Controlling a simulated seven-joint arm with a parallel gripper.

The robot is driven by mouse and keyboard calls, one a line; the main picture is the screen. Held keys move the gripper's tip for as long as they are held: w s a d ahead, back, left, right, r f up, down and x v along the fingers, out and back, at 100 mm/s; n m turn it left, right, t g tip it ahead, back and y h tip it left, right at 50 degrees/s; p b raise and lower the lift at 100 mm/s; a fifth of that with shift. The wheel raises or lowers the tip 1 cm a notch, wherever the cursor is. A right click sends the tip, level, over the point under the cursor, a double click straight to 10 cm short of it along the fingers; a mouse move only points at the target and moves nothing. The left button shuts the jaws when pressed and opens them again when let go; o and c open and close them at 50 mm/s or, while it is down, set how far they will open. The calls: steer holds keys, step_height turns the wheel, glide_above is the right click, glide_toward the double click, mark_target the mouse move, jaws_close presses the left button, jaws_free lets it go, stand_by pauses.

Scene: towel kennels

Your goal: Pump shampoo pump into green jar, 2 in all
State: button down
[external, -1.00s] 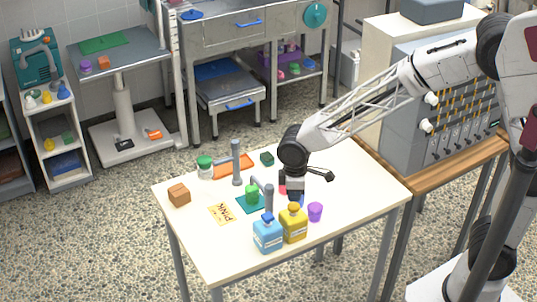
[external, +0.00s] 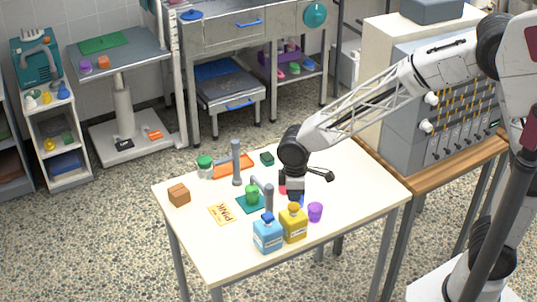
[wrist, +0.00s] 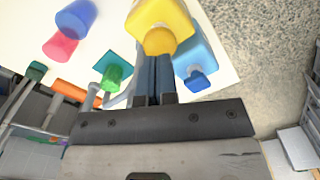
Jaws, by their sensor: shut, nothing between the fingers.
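The green jar (external: 252,194) stands on a teal mat (external: 241,205) near the table's middle; it also shows in the wrist view (wrist: 112,76). A grey post with a bent spout (external: 268,199) stands just right of it, its spout reaching toward the jar. A second grey post (external: 236,164) stands farther back. I see no label showing which is the shampoo pump. My gripper (external: 295,199) points down over the table, right of the front post. In the wrist view its fingers (wrist: 157,62) are shut and empty, beside the yellow bottle. Whether they touch anything is unclear.
A yellow bottle (external: 293,225) and a blue bottle (external: 267,235) stand at the front, with a purple cup (external: 315,211) to their right.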

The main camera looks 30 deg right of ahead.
mark_target(294, 205)
steer(key=shift+f, duration=1.85)
steer(key=shift+r, duration=1.8)
steer(key=shift+f, duration=1.55)
stand_by(0.4)
steer(key=shift+r, duration=1.6)
steer(key=shift+r, duration=0.1)
steer(key=shift+r, duration=2.9)
